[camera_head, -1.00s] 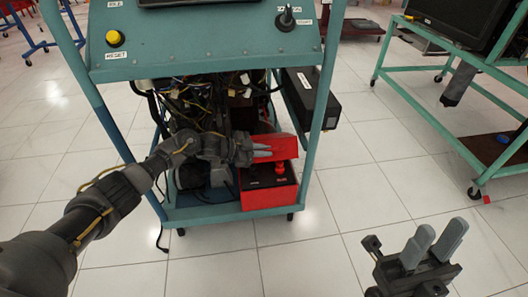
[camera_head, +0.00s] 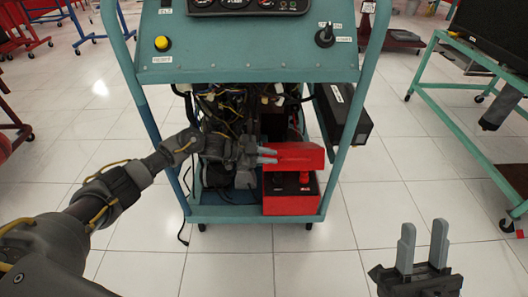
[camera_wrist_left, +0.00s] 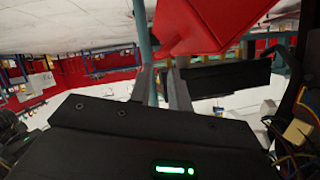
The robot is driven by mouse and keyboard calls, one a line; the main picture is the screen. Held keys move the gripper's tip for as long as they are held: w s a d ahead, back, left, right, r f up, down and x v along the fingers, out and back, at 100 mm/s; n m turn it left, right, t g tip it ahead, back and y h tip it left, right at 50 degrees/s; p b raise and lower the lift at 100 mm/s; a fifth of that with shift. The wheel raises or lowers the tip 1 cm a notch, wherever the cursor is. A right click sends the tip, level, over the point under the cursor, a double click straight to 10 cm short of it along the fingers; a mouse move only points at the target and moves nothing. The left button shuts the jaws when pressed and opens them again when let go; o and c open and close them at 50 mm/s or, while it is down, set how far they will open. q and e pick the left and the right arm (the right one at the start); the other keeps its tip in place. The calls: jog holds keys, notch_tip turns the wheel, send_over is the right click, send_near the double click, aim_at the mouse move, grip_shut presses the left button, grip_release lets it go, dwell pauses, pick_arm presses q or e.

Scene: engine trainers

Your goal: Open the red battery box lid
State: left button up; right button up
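The red battery box (camera_head: 291,204) sits on the lower shelf of the teal engine stand. Its red lid (camera_head: 300,156) is raised above the box, and the dark battery top with a red terminal (camera_head: 305,178) shows beneath it. My left gripper (camera_head: 270,155) is at the lid's left side, its two fingers pointing right. In the left wrist view the fingers (camera_wrist_left: 163,88) are apart with a gap between them, and the lid (camera_wrist_left: 208,25) is just beyond them; whether they touch it I cannot tell. My right gripper (camera_head: 422,245) is open and empty at the lower right.
The teal stand (camera_head: 250,65) has a control panel on top, with posts either side of the box. Wires and engine parts (camera_head: 230,105) crowd left of the lid. A black box (camera_head: 343,113) hangs on the stand's right side. The tiled floor in front is clear.

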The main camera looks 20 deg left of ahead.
pick_arm(q)
jog(key=shift+v, duration=1.25)
